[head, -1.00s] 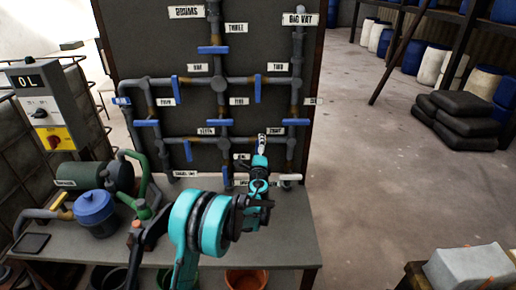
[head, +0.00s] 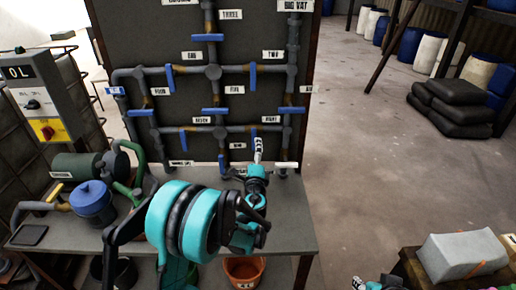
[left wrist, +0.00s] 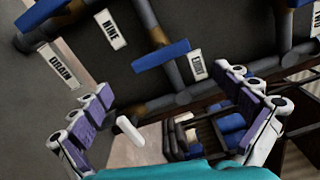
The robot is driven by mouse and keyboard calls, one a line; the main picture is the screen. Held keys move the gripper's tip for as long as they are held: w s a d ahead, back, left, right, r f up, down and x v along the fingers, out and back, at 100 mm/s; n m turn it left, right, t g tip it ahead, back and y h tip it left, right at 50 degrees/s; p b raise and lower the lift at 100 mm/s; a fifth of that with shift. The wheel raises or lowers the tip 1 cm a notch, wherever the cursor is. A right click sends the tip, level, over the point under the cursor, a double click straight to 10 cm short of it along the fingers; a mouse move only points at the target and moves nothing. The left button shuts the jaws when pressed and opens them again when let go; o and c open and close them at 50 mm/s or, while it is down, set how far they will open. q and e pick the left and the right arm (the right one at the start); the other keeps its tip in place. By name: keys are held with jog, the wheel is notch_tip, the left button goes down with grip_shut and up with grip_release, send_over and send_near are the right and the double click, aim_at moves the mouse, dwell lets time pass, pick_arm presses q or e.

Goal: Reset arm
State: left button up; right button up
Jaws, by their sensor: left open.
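My left arm (head: 185,222) reaches in from the bottom of the head view, with teal and black links. My left gripper (head: 258,148) is in front of the lower right of the pipe panel (head: 150,100). In the left wrist view the gripper (left wrist: 165,85) has its two purple-padded fingers wide apart with nothing between them. A white valve handle (head: 287,165) is just right of the gripper in the head view; a white bar (left wrist: 130,130) shows between the fingers in the wrist view. Part of what looks like my right gripper (head: 378,285) shows at the bottom edge, mostly cut off.
Blue valve handles (head: 214,111) sit on the pipes. A workbench (head: 290,225) below holds a green pump (head: 75,165), a blue-lidded pot (head: 92,197) and a dark tablet (head: 29,235). An orange bucket (head: 243,272) stands underneath. A grey block (head: 462,257) lies at lower right; open floor separates it from the bench.

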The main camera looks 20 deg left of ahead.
pick_arm(q)
jog(key=s+a+r+n+g, duration=0.25)
jog(key=s+n, duration=0.25)
jog(key=s, duration=0.3)
jog(key=s+a+r+n+g, duration=0.2)
jog(key=s+a+n+g, duration=0.1)
jog(key=s+n, duration=0.3)
jog(key=s+d+f+n+g+h, duration=0.1)
jog(key=s+d+f+n, duration=0.1)
jog(key=s, duration=0.6)
jog(key=s+d+f+n+g+h, duration=0.2)
jog(key=s+d+f, duration=0.1)
jog(key=s, duration=0.4)
jog(key=s+d+f+n+g+h, duration=0.2)
jog(key=s+d, duration=0.2)
jog(key=s, duration=0.4)
jog(key=shift+s+f, duration=0.35)
jog(key=shift+f, duration=0.05)
